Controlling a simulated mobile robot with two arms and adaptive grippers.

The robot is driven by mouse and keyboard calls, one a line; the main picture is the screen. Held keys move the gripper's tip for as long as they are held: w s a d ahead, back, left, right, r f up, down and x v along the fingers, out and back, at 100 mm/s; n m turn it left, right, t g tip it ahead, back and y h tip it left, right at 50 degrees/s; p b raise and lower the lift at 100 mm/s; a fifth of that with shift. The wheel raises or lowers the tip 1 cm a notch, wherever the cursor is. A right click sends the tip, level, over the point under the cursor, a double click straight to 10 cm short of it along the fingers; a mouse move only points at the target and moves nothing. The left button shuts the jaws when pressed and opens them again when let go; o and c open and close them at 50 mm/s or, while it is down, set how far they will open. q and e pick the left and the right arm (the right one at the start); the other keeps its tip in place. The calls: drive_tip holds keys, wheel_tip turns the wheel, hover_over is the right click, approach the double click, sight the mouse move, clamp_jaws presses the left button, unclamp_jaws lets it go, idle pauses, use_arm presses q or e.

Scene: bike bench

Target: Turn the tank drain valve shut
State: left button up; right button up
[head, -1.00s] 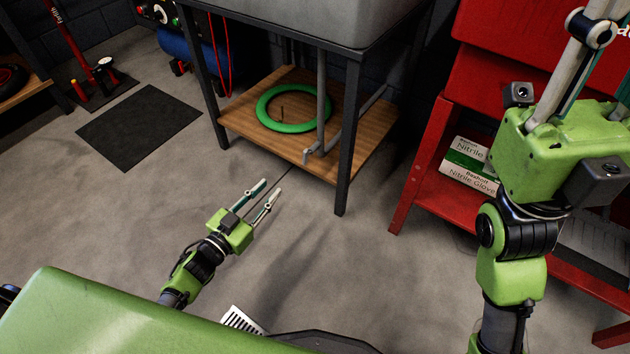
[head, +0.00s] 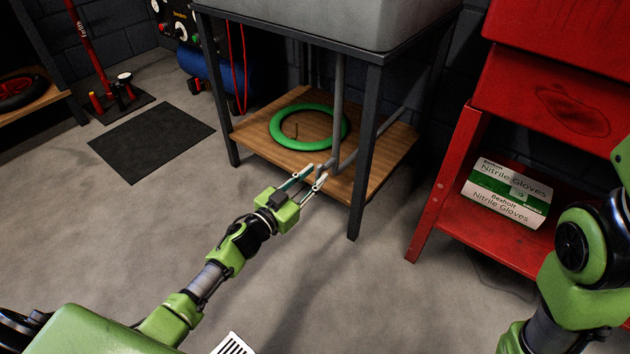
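The grey tank (head: 300,22) sits on a dark metal stand at the top centre of the head view. A grey drain pipe (head: 338,105) runs down from it to a bend low over the wooden shelf. The drain valve (head: 327,164) at this lower end is small and partly hidden by my fingertips. My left gripper (head: 317,172) reaches up from the lower left, its two fingers apart and its tips at the valve. I cannot tell whether they touch it or which way its handle points. My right gripper is out of view; only part of that arm shows at the right.
A green ring (head: 282,143) lies on the wooden shelf (head: 254,131) behind the pipe. A dark stand leg (head: 363,165) is close to the right of my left gripper. A red cabinet with glove boxes (head: 507,194) stands at the right.

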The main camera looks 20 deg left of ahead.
use_arm(q)
drive_tip(key=shift+w+d, duration=0.2)
drive_tip(key=shift+w, duration=0.3)
clamp_jaws()
